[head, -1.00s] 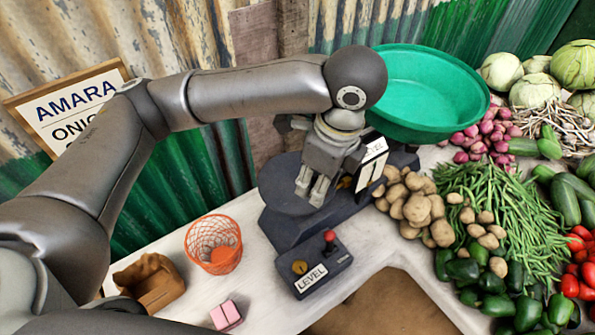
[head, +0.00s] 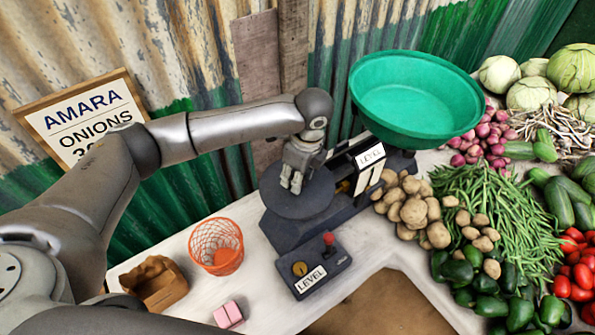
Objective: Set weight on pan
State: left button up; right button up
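The balance scale has a dark round pan (head: 318,197) on its left and a large green basin (head: 418,75) on its right. My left gripper (head: 291,182) points down over the back left part of the dark pan. Its two fingers show close together with a narrow gap. I see no weight between them, but a small dark one would be hard to make out against the pan. I see no separate weight on the visible part of the pan. The basin looks empty. My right gripper is not in view.
A control box (head: 318,280) marked LEVEL, with a red-topped lever and a brass disc, stands in front of the scale. An orange wire basket (head: 216,247), a brown paper bag (head: 155,284) and pink blocks (head: 228,315) stand left. Potatoes (head: 412,212) and other vegetables crowd the right.

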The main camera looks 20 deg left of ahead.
aim_at(304, 181)
pick_arm(q)
jog(key=shift+f, duration=0.15)
jog(key=o, duration=1.1)
jog(key=shift+f, duration=0.15)
jog(key=shift+o, duration=0.2)
jog(key=shift+d+r, duration=0.1)
jog(key=shift+r, duration=0.3)
notch_tip(304, 181, up, 11)
jog(key=d+b, duration=0.1)
jog(key=b, duration=0.2)
jog(key=shift+s+d+r, duration=0.2)
jog(key=shift+s+d, duration=0.05)
jog(key=shift+d, duration=0.05)
